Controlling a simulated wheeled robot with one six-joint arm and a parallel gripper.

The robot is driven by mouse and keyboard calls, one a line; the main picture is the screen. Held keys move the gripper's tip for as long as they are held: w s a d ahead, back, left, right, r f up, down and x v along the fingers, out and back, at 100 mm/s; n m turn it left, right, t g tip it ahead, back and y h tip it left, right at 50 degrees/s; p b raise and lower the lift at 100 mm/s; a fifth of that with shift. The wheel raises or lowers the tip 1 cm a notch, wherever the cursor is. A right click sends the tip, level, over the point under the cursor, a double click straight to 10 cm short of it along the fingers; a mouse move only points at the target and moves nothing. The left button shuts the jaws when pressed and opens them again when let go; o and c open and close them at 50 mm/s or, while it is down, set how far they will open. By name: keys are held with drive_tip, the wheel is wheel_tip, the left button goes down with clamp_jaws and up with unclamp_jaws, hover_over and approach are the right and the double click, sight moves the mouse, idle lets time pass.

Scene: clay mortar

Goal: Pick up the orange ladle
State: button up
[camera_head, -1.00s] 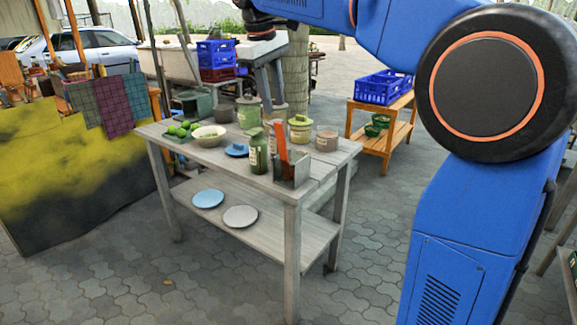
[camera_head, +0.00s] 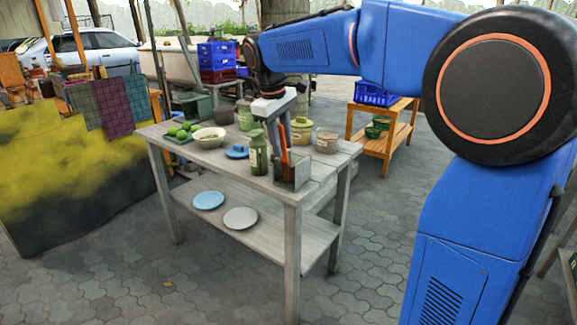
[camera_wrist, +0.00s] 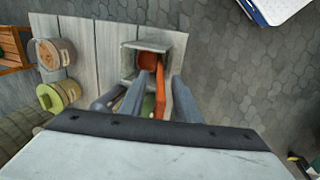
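The orange ladle (camera_head: 286,160) stands upright in a grey open-topped holder (camera_head: 301,172) at the table's front right corner. In the wrist view the ladle (camera_wrist: 150,61) shows as an orange strip inside the holder (camera_wrist: 129,61). My gripper (camera_head: 279,145) points down over the holder and partly covers the ladle. In the wrist view its two grey fingers (camera_wrist: 158,82) are apart, with the ladle between or just beyond them. I see no firm contact. The ladle's lower end is hidden in the holder.
A green bottle (camera_head: 258,152) stands close left of the holder. A yellow-green lidded jar (camera_head: 301,131) and a beige pot (camera_head: 327,142) stand behind it. A blue lid (camera_head: 236,151), a bowl (camera_head: 208,138) and a tray of limes (camera_head: 180,132) lie further left.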

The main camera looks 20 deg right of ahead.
drive_tip(key=shift+x, duration=1.2)
clamp_jaws()
drive_tip(key=v, duration=0.3)
drive_tip(key=w+d+v, duration=0.1)
drive_tip(key=v, duration=0.2)
drive_tip(key=d+v, duration=0.1)
drive_tip(key=v, duration=0.2)
drive_tip(key=shift+a+r, duration=0.15)
drive_tip(key=shift+r, duration=0.55)
